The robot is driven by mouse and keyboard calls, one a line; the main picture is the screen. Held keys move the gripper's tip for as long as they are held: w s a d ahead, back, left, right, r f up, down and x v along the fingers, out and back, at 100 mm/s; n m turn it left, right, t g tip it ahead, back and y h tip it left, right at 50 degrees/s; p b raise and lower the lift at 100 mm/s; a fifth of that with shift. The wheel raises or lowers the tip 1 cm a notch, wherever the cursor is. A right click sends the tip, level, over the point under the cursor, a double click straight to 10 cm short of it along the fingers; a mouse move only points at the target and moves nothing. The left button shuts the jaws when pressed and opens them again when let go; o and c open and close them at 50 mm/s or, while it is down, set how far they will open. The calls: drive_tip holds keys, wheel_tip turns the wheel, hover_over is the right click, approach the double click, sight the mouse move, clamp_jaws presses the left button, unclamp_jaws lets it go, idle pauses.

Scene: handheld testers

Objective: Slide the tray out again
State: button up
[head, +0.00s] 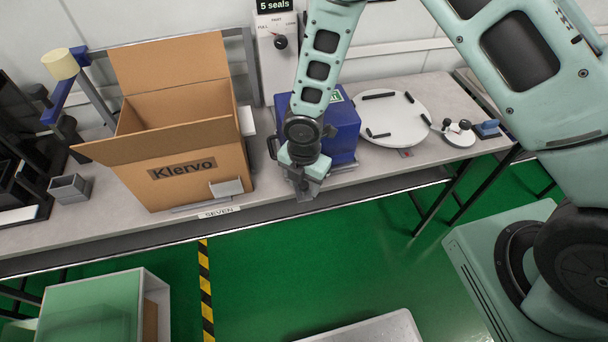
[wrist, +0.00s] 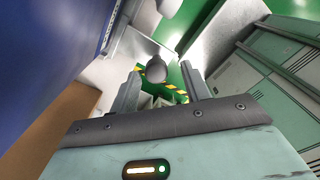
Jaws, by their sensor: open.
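The blue tester (head: 345,130) stands on the bench just behind and right of my gripper (head: 304,190). Its blue side also fills the left of the wrist view (wrist: 45,60). In the wrist view my gripper (wrist: 165,88) is open, its two grey fingers apart. A dark rounded knob (wrist: 156,70) shows between the fingers, with a gap on each side; touch cannot be judged. A pale grey plate (wrist: 130,50) lies beside the blue side, likely the tray, though I cannot tell how far out it is. My wrist hides much of the tester's front in the head view.
An open cardboard box (head: 190,140) marked Klervo stands left of the tester. A round white plate (head: 395,118) with dark pieces is to the right. A grey panel (head: 278,60) stands behind. Open green floor (head: 290,265) lies before the bench edge.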

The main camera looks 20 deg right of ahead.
wheel_tip(320, 180, up, 17)
drive_tip(key=shift+r, duration=0.2)
idle(0.7)
drive_tip(key=s+d+r+m, duration=0.1)
drive_tip(key=s+r+m, duration=0.4)
drive_tip(key=s+m, duration=0.4)
drive_tip(key=s+d+r+m, duration=0.1)
drive_tip(key=s+r+m, duration=0.5)
drive_tip(key=s+m, duration=0.4)
drive_tip(key=shift+s+d+y, duration=0.2)
drive_tip(key=shift+d+y, duration=0.1)
